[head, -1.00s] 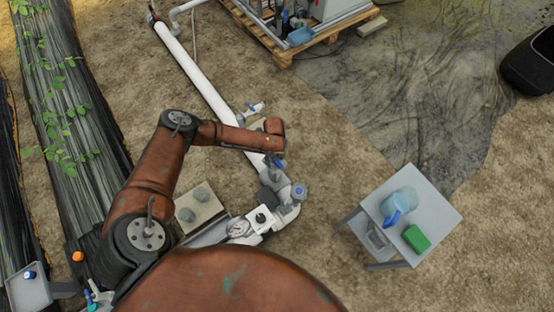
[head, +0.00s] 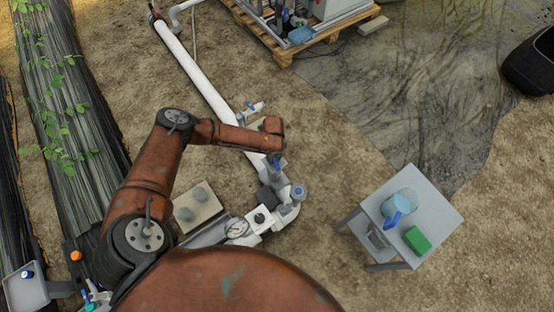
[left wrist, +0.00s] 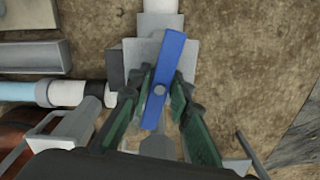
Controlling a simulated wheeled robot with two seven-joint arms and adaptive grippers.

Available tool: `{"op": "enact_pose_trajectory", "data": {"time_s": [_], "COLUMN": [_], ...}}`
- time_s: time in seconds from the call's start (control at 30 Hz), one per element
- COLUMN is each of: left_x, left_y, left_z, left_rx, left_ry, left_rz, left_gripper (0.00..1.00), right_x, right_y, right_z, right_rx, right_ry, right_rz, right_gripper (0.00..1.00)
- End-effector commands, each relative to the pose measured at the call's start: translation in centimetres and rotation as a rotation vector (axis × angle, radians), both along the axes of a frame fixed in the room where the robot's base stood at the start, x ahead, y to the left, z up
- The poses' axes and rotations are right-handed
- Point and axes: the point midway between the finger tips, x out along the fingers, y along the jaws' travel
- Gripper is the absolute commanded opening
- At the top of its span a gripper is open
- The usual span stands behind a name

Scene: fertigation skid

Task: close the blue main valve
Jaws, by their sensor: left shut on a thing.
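The blue main valve handle (left wrist: 165,75) lies across a grey valve body (left wrist: 143,52) on the white pipe (left wrist: 160,7). In the left wrist view it lies nearly along the pipe, its top end leaning slightly right. My left gripper (left wrist: 163,88) is shut on the handle, with a green-padded finger on each side. In the head view the handle (head: 278,161) shows just below the end of my left arm, and the fingers are mostly hidden. My right gripper is not in view.
A smaller blue-handled valve (head: 250,105) sits beside the long pipe. A pressure gauge (head: 237,228) and a blue-topped fitting (head: 299,191) are close below my gripper.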

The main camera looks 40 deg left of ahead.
Motion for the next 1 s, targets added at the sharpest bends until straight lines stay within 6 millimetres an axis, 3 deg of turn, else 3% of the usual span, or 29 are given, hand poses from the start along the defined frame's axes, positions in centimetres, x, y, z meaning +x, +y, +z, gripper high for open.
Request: {"op": "enact_pose_trajectory", "data": {"time_s": [0.03, 0.8, 1.0], "left_x": [-0.2, -0.4, -0.5], "left_y": [-0.2, -0.2, -0.2], "left_z": [-0.6, -0.7, -0.6], "left_rx": [-0.002, -0.006, -0.006], "left_ry": [0.005, 0.007, 0.008], "left_rz": [-0.073, -1.249, -1.444], "left_gripper": [0.0, 0.0, 0.0], "right_x": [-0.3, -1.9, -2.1], "right_y": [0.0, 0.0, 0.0], "right_z": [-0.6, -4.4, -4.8], "right_rx": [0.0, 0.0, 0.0], "right_ry": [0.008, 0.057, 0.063], "right_rz": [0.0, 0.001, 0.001], "right_gripper": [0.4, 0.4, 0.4]}}
